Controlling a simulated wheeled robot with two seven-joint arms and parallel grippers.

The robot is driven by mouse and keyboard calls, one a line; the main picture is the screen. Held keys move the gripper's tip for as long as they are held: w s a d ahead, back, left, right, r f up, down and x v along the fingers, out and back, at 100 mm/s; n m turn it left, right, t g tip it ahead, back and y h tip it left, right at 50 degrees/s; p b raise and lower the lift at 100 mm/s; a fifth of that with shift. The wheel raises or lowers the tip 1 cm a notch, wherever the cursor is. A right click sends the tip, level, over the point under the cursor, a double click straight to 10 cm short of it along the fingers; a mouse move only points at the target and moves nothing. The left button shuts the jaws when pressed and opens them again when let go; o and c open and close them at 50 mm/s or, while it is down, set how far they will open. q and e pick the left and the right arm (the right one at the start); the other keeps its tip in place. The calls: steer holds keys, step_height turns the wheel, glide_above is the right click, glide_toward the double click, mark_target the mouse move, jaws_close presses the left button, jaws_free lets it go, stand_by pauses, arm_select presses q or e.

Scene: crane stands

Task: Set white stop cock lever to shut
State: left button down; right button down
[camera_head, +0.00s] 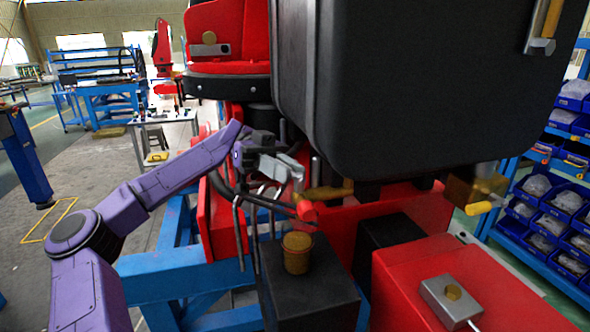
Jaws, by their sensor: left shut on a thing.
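My left gripper (297,178) reaches in from the left and is shut on a small part beside a brass fitting (328,192). The fingers partly hide what they hold, so its shape and colour are unclear. A short red piece (305,209) is just below the fingertips. A grey block with a brass knob (452,300) sits on the red housing at the lower right. A thin white rod (474,326), possibly a lever, sticks out from it and is cut by the bottom edge. I cannot tell which part is the white stop cock lever. My right gripper is out of view.
A large black tank (410,90) overhangs the fittings closely. A brass cup (297,253) stands on a black block (310,300) below my gripper. Dark hoses hang beside the gripper. A yellow-ended handle (479,208) is at the right, before blue shelves of bins (545,190).

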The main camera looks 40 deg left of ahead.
arm_select(q)
steer(key=shift+r, duration=0.1)
steer(key=c, duration=1)
jaws_free()
steer(key=shift+a, duration=0.15)
steer(key=v, duration=1)
steer(key=shift+a+b, duration=0.25)
steer(key=shift+b, duration=0.15)
